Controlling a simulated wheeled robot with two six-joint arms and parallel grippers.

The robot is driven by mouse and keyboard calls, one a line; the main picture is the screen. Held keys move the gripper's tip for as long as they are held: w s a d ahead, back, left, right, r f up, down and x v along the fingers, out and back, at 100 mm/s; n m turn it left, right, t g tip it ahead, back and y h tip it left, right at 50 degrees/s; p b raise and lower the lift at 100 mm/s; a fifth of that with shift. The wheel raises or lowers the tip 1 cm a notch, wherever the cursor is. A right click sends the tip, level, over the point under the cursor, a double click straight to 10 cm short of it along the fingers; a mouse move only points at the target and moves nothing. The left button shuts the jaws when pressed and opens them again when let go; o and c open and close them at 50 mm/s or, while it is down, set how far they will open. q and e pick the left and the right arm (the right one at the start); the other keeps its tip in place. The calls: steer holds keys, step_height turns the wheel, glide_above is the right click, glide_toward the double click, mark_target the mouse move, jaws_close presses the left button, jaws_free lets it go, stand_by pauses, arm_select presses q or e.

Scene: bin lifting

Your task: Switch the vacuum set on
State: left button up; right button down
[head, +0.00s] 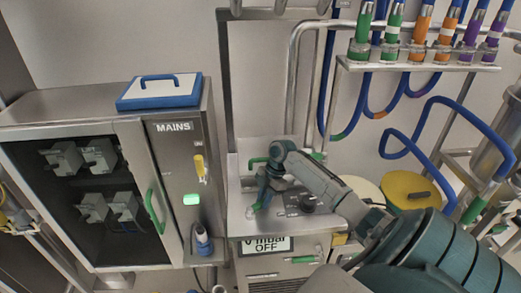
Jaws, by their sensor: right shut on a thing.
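My right gripper (262,194) reaches over the panel from the right and is shut on a small green handle (254,208) at the panel's left. The gripper hides much of that handle and part of the panel. Another green part (258,160) shows behind the gripper. My left gripper is not in view.
The steel MAINS cabinet (174,155) stands at left, with a yellow lever (200,167), a lit green lamp (191,199) and a blue plug (203,240). A rack (420,66) of coloured hose couplings and looping blue hoses is at right. A yellow-lidded drum (397,188) stands beyond my arm.

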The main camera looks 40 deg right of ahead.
steer(key=c, duration=1.3)
jaws_free()
steer(key=b+v, duration=0.3)
steer(key=v, duration=0.7)
steer(key=shift+d+r+b, duration=0.1)
steer(key=shift+r+b, duration=0.2)
steer(key=shift+r, duration=0.1)
steer(key=shift+c, duration=0.3)
